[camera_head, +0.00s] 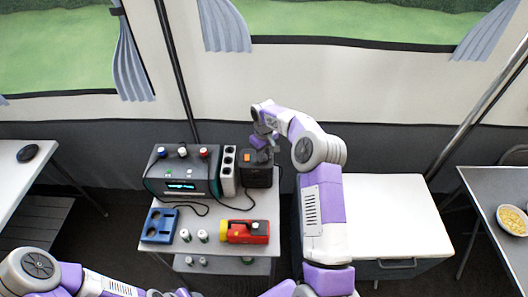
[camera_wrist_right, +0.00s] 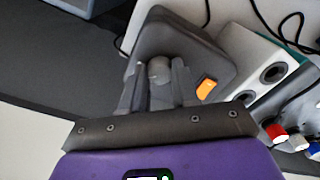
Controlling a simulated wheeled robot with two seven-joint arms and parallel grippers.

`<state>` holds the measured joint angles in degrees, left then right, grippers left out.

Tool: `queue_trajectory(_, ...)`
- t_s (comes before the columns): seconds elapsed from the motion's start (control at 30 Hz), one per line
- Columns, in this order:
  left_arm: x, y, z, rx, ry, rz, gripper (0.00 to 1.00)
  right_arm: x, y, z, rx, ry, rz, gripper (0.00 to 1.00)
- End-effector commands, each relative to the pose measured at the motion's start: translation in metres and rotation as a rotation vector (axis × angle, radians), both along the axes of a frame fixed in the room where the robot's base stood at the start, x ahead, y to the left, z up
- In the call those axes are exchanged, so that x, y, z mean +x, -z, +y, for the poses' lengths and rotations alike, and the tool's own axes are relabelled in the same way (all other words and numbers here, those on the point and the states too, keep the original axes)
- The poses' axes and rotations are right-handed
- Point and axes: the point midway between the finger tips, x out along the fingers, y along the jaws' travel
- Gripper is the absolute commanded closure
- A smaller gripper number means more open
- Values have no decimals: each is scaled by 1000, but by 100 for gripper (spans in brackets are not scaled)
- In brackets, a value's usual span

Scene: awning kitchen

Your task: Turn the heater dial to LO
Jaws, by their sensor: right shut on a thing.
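The heater (camera_head: 257,177) is a dark box with an orange switch at the back right of the small white table. It also shows in the right wrist view (camera_wrist_right: 185,36), with the orange switch (camera_wrist_right: 206,88) beside my fingers. The grey round dial (camera_wrist_right: 158,68) is on its top face. My right gripper (camera_head: 262,152) reaches down to the top of the heater. Its fingers (camera_wrist_right: 158,84) are shut on the dial, one on each side. The dial's markings are hidden or too small to read. My left arm lies low at the bottom left; its gripper is only partly visible at the bottom edge.
A white socket strip (camera_head: 229,171) stands close left of the heater. Left of it is a dark power unit (camera_head: 182,172) with coloured knobs. A blue holder (camera_head: 160,225), small jars and a red-yellow torch (camera_head: 245,231) lie in front. A white-topped cabinet (camera_head: 390,215) stands right.

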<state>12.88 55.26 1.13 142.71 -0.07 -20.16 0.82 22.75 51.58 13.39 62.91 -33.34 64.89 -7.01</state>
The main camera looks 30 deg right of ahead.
Motion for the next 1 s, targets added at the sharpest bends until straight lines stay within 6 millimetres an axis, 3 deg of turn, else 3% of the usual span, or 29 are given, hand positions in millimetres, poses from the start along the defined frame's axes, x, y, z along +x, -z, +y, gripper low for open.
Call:
queue_trajectory(0.6, 0, -20, 0, 0, 0, 0, 57, 1, -2, 0, 0, -577, -3, 100)
queue_trajectory(1.0, 0, -25, 0, 0, 0, 0, 57, 1, -1, 1, 0, -833, -4, 100)
